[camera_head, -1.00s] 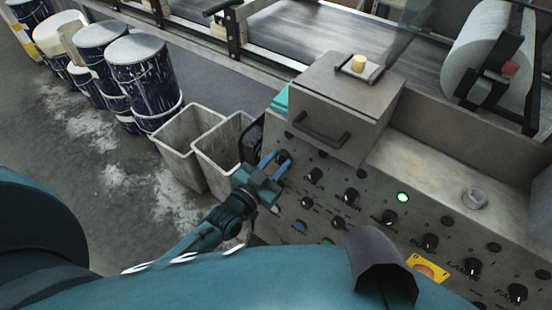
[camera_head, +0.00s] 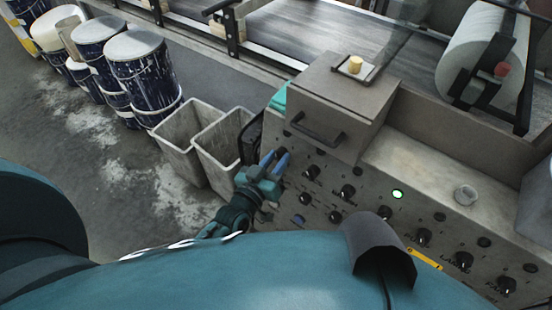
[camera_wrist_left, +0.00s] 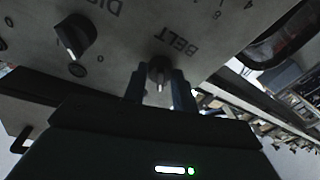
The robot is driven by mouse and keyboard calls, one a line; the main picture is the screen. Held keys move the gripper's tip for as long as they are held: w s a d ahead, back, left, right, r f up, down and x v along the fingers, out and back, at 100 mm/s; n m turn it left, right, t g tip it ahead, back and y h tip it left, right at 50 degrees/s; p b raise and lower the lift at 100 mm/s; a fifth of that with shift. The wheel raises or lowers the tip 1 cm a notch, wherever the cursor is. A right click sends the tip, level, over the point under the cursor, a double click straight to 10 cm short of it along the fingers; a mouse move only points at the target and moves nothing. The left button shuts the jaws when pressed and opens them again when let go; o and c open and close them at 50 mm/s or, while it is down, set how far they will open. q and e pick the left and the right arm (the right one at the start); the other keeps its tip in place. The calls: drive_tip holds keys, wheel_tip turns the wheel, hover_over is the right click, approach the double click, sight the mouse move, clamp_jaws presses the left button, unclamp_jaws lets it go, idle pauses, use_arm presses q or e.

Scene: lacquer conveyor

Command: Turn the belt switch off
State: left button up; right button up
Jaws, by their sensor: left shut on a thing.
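The belt switch is a small black rotary knob (camera_wrist_left: 159,68) beside the printed word BELT, which is upside down in the left wrist view. My left gripper (camera_head: 276,160) is at the left end of the grey control panel in the head view, its blue fingers against the panel face. In the left wrist view its two fingers (camera_wrist_left: 160,88) stand on either side of the knob, shut on it. A light mark shows on the knob's near end; I cannot tell which setting it points to. In the head view the fingers hide the knob. My right gripper is not in view.
The control panel (camera_head: 326,168) carries several other black knobs and a lit green lamp (camera_head: 397,194). A neighbouring knob (camera_wrist_left: 75,36) is close to the left gripper. Grey bins (camera_head: 188,128) stand left of the panel, paint-splashed drums (camera_head: 143,75) farther left. The conveyor belt (camera_head: 325,35) runs behind.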

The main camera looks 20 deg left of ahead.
use_arm(q)
drive_tip(key=o, duration=1)
drive_tip(key=shift+c, duration=0.2)
drive_tip(key=shift+s, duration=0.1)
drive_tip(key=v, duration=1.3)
